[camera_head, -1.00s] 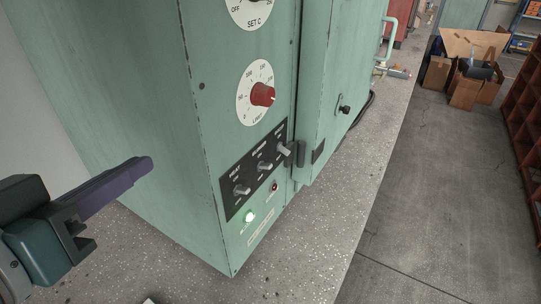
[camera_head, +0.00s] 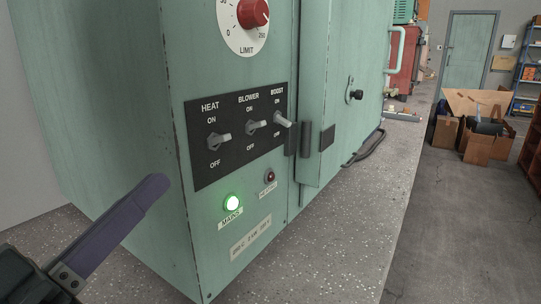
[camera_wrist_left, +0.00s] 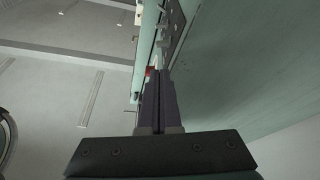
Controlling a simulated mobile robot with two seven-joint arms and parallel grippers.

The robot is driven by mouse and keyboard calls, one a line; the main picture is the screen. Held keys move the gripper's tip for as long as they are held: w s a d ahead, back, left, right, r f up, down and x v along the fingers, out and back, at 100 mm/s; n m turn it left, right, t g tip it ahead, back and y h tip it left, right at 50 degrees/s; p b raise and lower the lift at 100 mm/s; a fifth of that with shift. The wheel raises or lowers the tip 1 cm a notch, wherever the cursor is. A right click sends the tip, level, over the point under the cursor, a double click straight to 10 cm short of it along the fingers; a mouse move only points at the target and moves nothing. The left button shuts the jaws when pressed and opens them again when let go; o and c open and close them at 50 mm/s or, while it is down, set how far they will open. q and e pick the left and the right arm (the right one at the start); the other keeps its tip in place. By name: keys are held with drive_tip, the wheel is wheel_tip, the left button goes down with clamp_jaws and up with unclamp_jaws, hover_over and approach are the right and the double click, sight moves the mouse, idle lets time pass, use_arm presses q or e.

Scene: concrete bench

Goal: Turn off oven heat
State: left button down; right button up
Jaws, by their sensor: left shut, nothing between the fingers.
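The green oven (camera_head: 100,110) carries a black switch panel (camera_head: 236,160) low on its front. The HEAT toggle (camera_head: 219,140) is the leftmost of three, with ON above it and OFF below. Its lever juts out from the panel, and I cannot tell surely which way it is set. My left gripper (camera_head: 158,186) is shut and empty, left of the panel and apart from the HEAT toggle in the head view. Its closed purple fingers (camera_wrist_left: 159,80) point along the oven front in the left wrist view. My right gripper is not in view.
The BLOWER (camera_head: 256,127) and BOOST (camera_head: 282,119) toggles sit just right of HEAT. Below, the MAINS lamp (camera_head: 232,203) glows green beside a dark red lamp (camera_head: 270,176). The red LIMIT knob (camera_head: 253,13) is above. A dark latch (camera_head: 305,138) protrudes at right.

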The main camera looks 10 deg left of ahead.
sight(223, 137)
use_arm(q)
drive_tip(key=shift+w+r, duration=0.1)
drive_tip(key=x, duration=0.9)
drive_tip(key=shift+w+d+r, duration=0.1)
drive_tip(key=shift+w+d, duration=0.05)
drive_tip(key=shift+w, duration=0.2)
drive_tip(key=shift+s+d+f+m+h, duration=0.1)
drive_tip(key=shift+m+h, duration=0.3)
drive_tip(key=shift+m, duration=0.5)
drive_tip(key=shift+d+f+m+h, duration=0.1)
drive_tip(key=shift+m+h, duration=0.3)
drive_tip(key=shift+m, duration=0.5)
drive_tip(key=shift+d+f+m+g+h, duration=0.1)
drive_tip(key=shift+f+m+g+h, duration=0.15)
drive_tip(key=shift+m+h, duration=0.7)
drive_tip(key=shift+f+m+g+h, duration=0.15)
drive_tip(key=shift+m+g+h, duration=0.1)
drive_tip(key=shift+m, duration=1.3)
